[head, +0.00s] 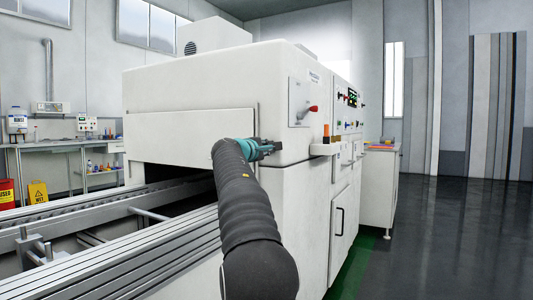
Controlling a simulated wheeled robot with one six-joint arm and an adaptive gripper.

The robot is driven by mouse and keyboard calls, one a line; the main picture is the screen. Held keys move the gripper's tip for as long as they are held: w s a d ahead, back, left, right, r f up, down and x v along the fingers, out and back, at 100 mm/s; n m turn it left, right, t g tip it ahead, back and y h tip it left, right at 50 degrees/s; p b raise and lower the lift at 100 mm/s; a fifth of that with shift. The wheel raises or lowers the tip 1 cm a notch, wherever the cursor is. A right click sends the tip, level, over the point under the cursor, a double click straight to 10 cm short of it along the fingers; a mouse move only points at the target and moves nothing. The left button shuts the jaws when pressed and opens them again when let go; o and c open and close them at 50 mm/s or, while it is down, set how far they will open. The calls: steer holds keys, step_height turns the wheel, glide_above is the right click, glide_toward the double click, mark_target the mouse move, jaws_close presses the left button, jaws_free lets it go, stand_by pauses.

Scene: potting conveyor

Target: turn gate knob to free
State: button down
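A red-tipped knob (309,110) sticks out from a light grey plate (298,101) on the side of the white machine, near its front corner. Any marking on the plate is too small to read, and I cannot tell whether this is the gate knob. My gripper (273,147) is small and dark past a teal wrist band, below and left of the knob and apart from it in the picture. It is near the machine's corner. Its fingers are too small and partly hidden to show whether they are open.
The white machine (190,92) fills the middle. A conveyor with metal rails (150,262) runs into its opening at left. An orange-and-black item (326,134) stands on a small ledge right of my gripper. A bench (55,145) is at far left. The dark floor at right is clear.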

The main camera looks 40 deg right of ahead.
steer(key=shift+s+d+f+m+b, duration=0.1)
steer(key=shift+m+b, duration=0.15)
steer(key=shift+m, duration=0.3)
steer(key=shift+f+m+b, duration=0.1)
steer(key=shift+m+b, duration=0.15)
steer(key=shift+m, duration=0.3)
steer(key=c, duration=1.2)
jaws_free()
steer(key=shift+s+d, duration=0.1)
steer(key=shift+d, duration=0.05)
steer(key=shift+o, duration=0.2)
steer(key=v, duration=1.2)
